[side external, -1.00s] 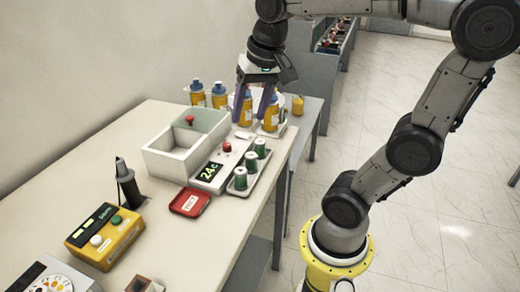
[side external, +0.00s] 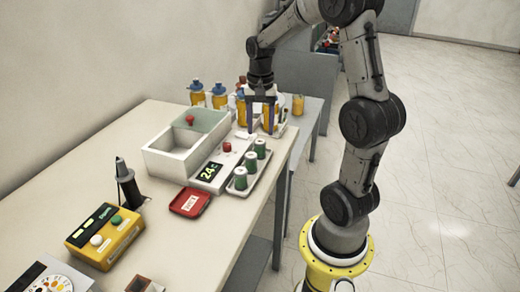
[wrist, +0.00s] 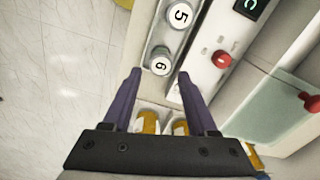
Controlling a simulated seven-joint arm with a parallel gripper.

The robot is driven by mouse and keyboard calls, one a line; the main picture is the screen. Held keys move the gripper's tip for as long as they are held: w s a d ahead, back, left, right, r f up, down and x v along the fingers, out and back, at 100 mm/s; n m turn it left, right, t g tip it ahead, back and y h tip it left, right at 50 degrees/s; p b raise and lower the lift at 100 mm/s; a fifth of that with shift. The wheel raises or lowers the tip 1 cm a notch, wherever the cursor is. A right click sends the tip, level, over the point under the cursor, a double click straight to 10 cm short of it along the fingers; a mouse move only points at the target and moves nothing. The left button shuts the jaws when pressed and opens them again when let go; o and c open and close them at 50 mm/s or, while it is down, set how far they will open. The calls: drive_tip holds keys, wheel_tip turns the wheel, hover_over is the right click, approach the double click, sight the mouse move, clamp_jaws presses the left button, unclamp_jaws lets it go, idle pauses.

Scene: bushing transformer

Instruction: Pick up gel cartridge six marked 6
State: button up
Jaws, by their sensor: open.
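Gel cartridge six (wrist: 161,65), with a black 6 on its white round top, stands in a tray (wrist: 151,42) in the wrist view. In the side view it appears to be the far green cartridge (side external: 260,148) of the row. My gripper (side external: 260,130) is open and empty, pointing down, just beyond that cartridge and near the bottles. In the wrist view its two purple fingers (wrist: 159,76) appear on either side of the cartridge's top, with nothing between them in contact. The exact height gap cannot be told.
Cartridge 5 (wrist: 180,15) stands close beside. A white unit with a red knob (wrist: 221,58) and a display (side external: 209,172) runs alongside the tray. Several orange bottles (side external: 219,97) stand behind. A white open box (side external: 172,160) is to the left. Free floor lies right of the table.

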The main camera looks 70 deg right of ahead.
sight(260, 141)
drive_tip(key=shift+f, duration=3.05)
clamp_jaws()
